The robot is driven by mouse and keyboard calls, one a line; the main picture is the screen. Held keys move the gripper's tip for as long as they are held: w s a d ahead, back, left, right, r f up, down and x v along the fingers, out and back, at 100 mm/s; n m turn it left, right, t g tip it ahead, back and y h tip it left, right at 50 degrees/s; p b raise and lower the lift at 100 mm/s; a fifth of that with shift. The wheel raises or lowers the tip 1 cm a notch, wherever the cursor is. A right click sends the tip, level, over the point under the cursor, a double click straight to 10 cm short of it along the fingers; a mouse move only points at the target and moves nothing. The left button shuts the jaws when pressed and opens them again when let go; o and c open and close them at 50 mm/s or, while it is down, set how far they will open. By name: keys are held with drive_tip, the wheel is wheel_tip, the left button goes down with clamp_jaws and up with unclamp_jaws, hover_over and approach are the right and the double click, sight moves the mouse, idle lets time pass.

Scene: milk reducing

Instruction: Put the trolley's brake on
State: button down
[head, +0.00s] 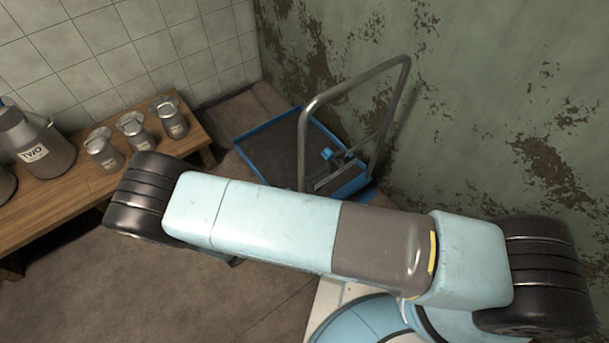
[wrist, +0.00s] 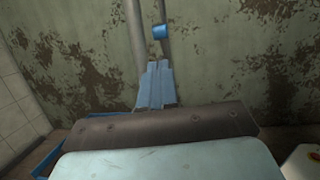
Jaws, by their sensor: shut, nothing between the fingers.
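The trolley (head: 262,133) stands on the floor in the corner, with a blue-rimmed dark bed and a tall bent-pipe handle (head: 352,86). A small blue knob (head: 327,154) shows at the foot of the handle; it looks like the brake lever's end. In the wrist view a blue cylindrical grip (wrist: 160,32) shows just beyond my fingertips, in front of grey posts. My gripper (wrist: 158,66) is shut and empty, its ridged blue fingers pointing towards that grip. A small gap shows between them in the picture. My arm hides the gripper and the trolley's near end in the head view.
A wooden bench (head: 75,205) at the left carries several small metal cans and a large can (head: 43,150) marked TWO. A peeling green wall (head: 480,110) stands close behind the trolley on the right. The floor (head: 190,275) between bench and arm is clear.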

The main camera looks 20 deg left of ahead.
approach(334, 159)
drive_tip(key=w+r, duration=0.2)
drive_tip(key=r, duration=0.1)
drive_tip(key=w+r, duration=0.1)
drive_tip(key=r, duration=0.1)
drive_tip(key=shift+d, duration=0.25)
drive_tip(key=shift+r, duration=0.1)
